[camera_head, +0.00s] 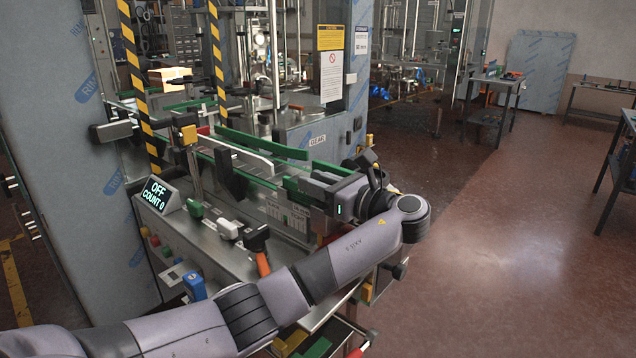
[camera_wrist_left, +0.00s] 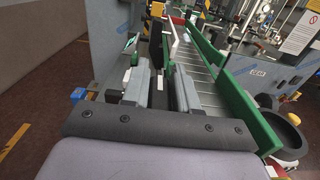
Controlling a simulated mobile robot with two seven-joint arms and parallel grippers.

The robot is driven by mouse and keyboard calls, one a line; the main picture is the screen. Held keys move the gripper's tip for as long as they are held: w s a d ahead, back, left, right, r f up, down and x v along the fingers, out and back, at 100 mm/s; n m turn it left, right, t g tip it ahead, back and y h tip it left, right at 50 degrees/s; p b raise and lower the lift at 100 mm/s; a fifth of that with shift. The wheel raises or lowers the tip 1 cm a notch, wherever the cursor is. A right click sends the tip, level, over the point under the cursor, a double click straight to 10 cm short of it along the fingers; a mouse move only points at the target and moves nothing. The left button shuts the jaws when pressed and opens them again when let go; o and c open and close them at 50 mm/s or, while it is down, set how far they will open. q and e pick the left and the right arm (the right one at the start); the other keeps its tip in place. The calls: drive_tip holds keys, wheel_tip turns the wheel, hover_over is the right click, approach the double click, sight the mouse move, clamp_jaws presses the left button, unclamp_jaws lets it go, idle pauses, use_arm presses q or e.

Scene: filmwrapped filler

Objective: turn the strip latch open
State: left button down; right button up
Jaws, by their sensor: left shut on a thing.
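My left gripper (camera_head: 292,186) reaches in from the front right over the near side of the conveyor. In the left wrist view its two grey fingers (camera_wrist_left: 160,84) are closed together around a dark piece, which I take to be the strip latch; the fingers hide most of it and its angle cannot be told. A white strip (camera_head: 240,152) lies slantwise along the conveyor, and it also shows beyond the fingertips in the left wrist view (camera_wrist_left: 172,42). My right gripper is not in view.
Green guide rails (camera_head: 262,143) flank the conveyor.

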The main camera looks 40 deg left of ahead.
use_arm(q)
drive_tip(key=shift+g, duration=0.3)
drive_tip(key=c, duration=1)
unclamp_jaws()
drive_tip(key=shift+o, duration=0.2)
drive_tip(key=d+b, duration=0.1)
drive_tip(key=d, duration=0.6)
drive_tip(key=shift+s, duration=0.25)
drive_tip(key=shift+d, duration=0.1)
